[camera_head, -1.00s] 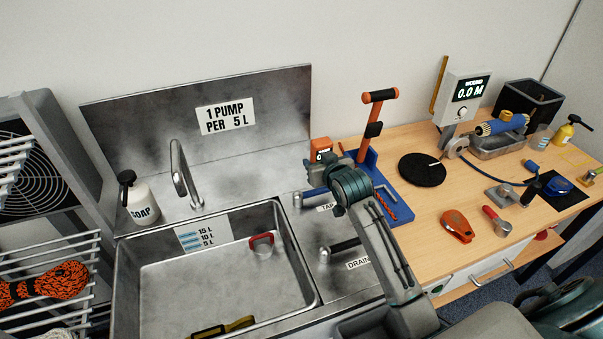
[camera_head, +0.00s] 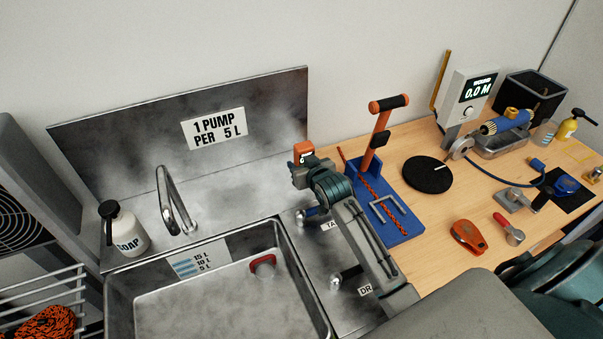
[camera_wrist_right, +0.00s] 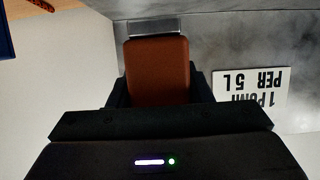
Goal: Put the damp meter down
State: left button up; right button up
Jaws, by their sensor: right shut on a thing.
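The orange damp meter (camera_head: 303,149) is held in my right gripper (camera_head: 302,166) near the back right of the steel sink unit. In the right wrist view the meter (camera_wrist_right: 157,72) sits between the two dark fingers of my right gripper (camera_wrist_right: 160,85), with a grey strip at its far end. Its lower part is hidden by the gripper. I cannot tell whether it touches a surface. My left gripper is not in view.
Left of the meter are the tap (camera_head: 172,200), sink basin (camera_head: 225,305) and soap bottle (camera_head: 125,229). The blue stand (camera_head: 395,228) with an orange-handled lever is close on the right. Beyond it, the wooden table holds a black disc (camera_head: 428,176) and an orange tool (camera_head: 468,237).

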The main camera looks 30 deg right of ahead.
jog(key=shift+w+f, duration=0.15)
jog(key=shift+f, duration=0.8)
notch_tip(320, 180, down, 3)
jog(key=shift+w+r+p, duration=0.1)
jog(key=shift+w+p, duration=0.05)
jog(key=shift+p, duration=0.35)
jog(key=o, duration=0.9)
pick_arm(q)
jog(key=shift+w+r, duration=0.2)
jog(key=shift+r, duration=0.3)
pick_arm(e)
jog(key=b+v, duration=0.2)
jog(key=v, duration=0.8)
jog(key=shift+s, duration=0.25)
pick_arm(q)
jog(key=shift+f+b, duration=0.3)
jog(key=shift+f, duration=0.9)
pick_arm(e)
jog(key=shift+v, duration=0.85)
